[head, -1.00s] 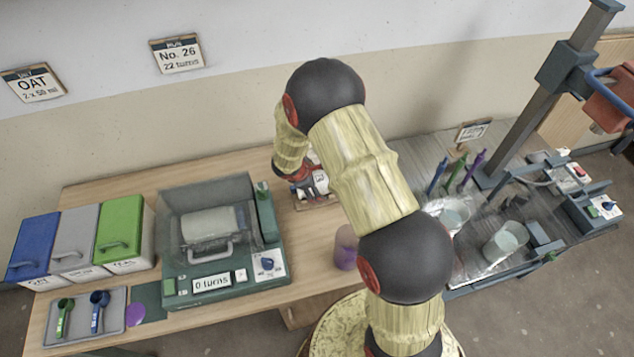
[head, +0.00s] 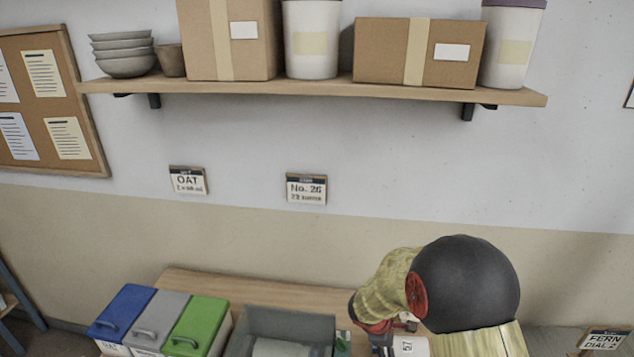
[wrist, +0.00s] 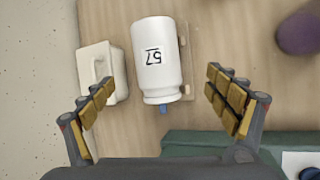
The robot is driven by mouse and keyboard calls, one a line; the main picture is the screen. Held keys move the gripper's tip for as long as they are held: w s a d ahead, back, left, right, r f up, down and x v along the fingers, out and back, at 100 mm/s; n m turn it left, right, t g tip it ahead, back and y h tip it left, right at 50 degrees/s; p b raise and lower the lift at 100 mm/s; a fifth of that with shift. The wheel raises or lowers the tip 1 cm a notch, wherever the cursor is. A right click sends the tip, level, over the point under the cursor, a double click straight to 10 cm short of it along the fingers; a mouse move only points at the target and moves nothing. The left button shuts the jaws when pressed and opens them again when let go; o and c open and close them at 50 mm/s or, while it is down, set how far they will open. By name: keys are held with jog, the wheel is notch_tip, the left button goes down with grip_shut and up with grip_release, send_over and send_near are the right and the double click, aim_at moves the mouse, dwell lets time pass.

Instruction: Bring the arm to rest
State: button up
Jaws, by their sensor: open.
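My gripper (wrist: 160,80) is open in the wrist view, its two padded fingers wide apart. In the head view my arm reaches over the back of the wooden table (head: 240,288); my gripper (head: 383,338) is partly cut off by the lower edge. The white jar (head: 414,346) shows beside it there.
A white container (wrist: 100,70) stands left of the jar. A purple object (wrist: 299,33) and a green machine edge (wrist: 205,142) lie to the right and below. Blue (head: 124,308), grey (head: 160,316) and green (head: 199,325) lidded bins stand left. A loaded shelf (head: 310,92) hangs above.

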jog(key=s+a+r+m+g+y, duration=0.1)
jog(key=s+r+m+g, duration=0.35)
jog(key=s, duration=0.75)
jog(key=s+a+r+m+t+y+b, duration=0.2)
jog(key=s+a+r+m+t, duration=0.1)
jog(key=s+r, duration=0.4)
jog(key=s+a+r+m+t+y+b, duration=0.2)
jog(key=s+r+m, duration=0.4)
jog(key=r, duration=0.8)
jog(key=shift+s+a+t+b, duration=0.6)
jog(key=shift+s+t, duration=0.3)
jog(key=shift+t, duration=0.35)
jog(key=shift+m, duration=0.25)
